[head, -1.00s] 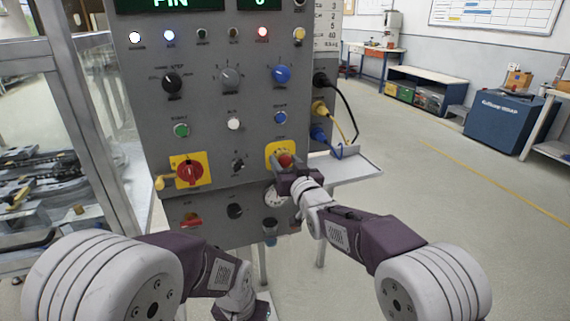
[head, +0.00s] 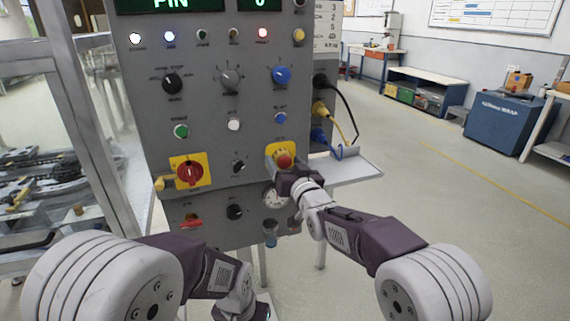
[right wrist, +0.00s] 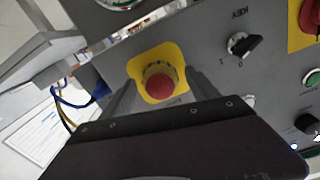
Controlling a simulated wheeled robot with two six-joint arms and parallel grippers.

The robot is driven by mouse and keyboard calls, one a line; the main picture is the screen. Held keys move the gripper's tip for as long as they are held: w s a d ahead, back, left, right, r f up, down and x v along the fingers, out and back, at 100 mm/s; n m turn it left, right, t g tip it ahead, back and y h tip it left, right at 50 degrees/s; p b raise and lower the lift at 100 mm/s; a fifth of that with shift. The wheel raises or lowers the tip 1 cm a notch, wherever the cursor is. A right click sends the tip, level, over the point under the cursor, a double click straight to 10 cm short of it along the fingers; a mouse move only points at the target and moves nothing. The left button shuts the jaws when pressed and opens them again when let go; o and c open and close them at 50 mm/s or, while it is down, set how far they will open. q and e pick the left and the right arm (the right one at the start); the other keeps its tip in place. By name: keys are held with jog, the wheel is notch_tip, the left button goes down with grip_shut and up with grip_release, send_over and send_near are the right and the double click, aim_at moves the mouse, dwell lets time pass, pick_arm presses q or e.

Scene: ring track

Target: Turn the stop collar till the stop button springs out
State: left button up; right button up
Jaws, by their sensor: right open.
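The red stop button (head: 284,160) sits on a yellow plate (head: 292,148) at the lower right of the grey panel. In the right wrist view the red button (right wrist: 159,86) stands in front of its yellowish collar (right wrist: 160,70). My right gripper (head: 279,166) is at the button; its two fingers show on either side of the button and collar in the right wrist view (right wrist: 159,92), apart from each other. I cannot tell whether either finger touches the collar. My left arm (head: 200,268) is low at the left; its fingers are not visible.
A red rotary switch (head: 189,174) on a yellow plate is left of the button. A key switch (right wrist: 243,45) is beside it. A gauge (head: 274,197) lies just below. Cables (head: 345,125) and a shelf (head: 350,168) are at the panel's right side.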

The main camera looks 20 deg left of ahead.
jog(key=v, duration=0.9)
jog(key=shift+d, duration=0.1)
